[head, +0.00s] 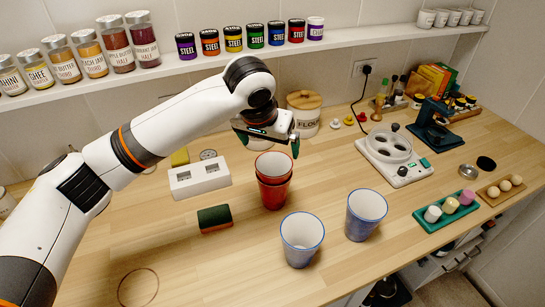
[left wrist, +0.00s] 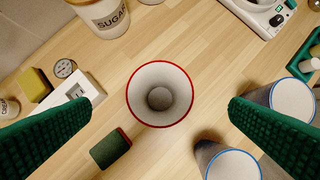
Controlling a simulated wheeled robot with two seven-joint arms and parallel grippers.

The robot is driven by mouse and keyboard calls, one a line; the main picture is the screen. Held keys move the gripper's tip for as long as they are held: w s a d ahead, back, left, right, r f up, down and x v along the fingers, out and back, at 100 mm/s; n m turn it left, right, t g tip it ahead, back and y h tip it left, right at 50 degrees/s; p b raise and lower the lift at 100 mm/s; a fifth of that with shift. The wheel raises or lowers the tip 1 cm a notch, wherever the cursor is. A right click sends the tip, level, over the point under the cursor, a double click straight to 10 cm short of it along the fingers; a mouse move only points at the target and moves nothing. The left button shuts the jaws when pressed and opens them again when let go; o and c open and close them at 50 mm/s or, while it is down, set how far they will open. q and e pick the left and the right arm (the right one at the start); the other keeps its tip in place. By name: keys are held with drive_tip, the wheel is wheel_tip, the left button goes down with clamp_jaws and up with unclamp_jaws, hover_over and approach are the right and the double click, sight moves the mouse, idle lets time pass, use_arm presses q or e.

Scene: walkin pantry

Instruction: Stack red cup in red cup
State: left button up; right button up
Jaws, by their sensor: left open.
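Two red cups (head: 273,190) stand nested and upright on the wooden counter, one inside the other, with the upper rim rising above the lower one. In the left wrist view the red rim of the upper cup (left wrist: 160,66) is seen from above, centred between the fingers. My left gripper (head: 268,142) is open and empty just above the stack; its green fingers (left wrist: 165,100) are apart on either side and do not touch the cup. My right gripper is not in view.
Two blue-rimmed cups (head: 302,242) (head: 366,217) stand right of the stack. A green sponge block (head: 215,218) and a white box (head: 199,180) lie left. The front left counter is mostly clear.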

use_arm(q)
drive_tip(key=v, duration=0.4)
